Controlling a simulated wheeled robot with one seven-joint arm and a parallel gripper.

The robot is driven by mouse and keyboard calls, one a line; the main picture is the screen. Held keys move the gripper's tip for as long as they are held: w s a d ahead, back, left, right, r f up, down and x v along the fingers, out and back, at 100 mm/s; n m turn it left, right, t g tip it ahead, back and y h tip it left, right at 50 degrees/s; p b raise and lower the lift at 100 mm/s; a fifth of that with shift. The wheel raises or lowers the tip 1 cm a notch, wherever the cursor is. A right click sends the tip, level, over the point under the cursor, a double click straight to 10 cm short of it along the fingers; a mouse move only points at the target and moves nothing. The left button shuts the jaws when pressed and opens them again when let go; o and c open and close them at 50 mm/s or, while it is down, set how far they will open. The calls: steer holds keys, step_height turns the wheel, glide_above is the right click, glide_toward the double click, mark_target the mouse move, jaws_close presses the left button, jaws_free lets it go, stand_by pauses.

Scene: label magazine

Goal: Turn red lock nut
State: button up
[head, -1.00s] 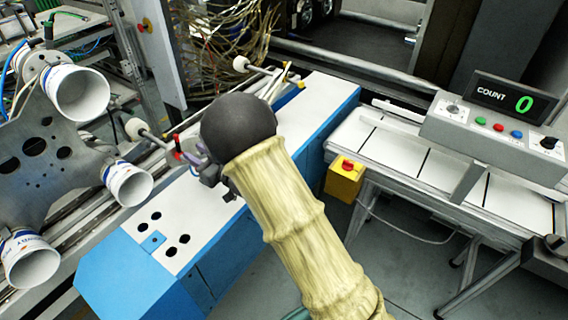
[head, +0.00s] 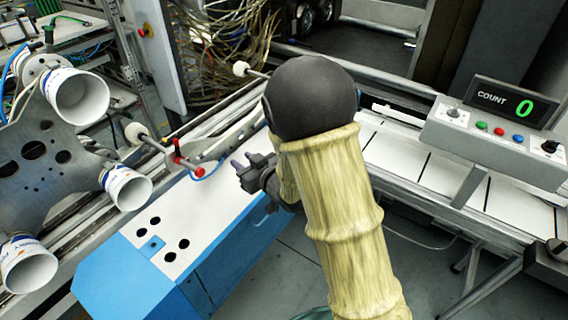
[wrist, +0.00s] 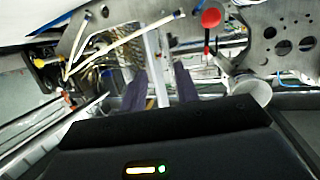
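A blue machine housing with a white top (head: 190,225) lies below my gripper. White printed cups (head: 77,95) on a metal plate are at the left. A counter box reading 0 (head: 513,104) stands at the right. Loose wires (head: 225,45) hang behind.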

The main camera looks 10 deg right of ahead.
steer(key=s+d+m+g+h+p, duration=0.1)
steer(key=d+h, duration=0.4)
steer(key=d, duration=0.5)
steer(key=shift+s+m+g+h, duration=0.3)
steer(key=shift+s+m+g, duration=0.2)
steer(key=shift+s+m, duration=0.45)
steer(key=shift+w, duration=0.2)
steer(key=shift+c, duration=0.2)
steer(key=c, duration=0.4)
steer(key=shift+s+d+m, duration=0.15)
steer(key=shift+d+m, duration=0.1)
steer(key=shift+d, duration=0.05)
jaws_close()
steer(key=s+d+m+g+h, duration=0.1)
steer(key=s+d+g, duration=0.3)
steer(key=s, duration=0.4)
steer(key=s+d+m+g+h, duration=0.2)
steer(key=s+d+g, duration=0.1)
steer(key=s, duration=0.6)
steer(key=shift+s+d+f+m+g, duration=0.15)
steer(key=shift+s+d+m+g, duration=0.2)
steer(key=shift+d, duration=0.55)
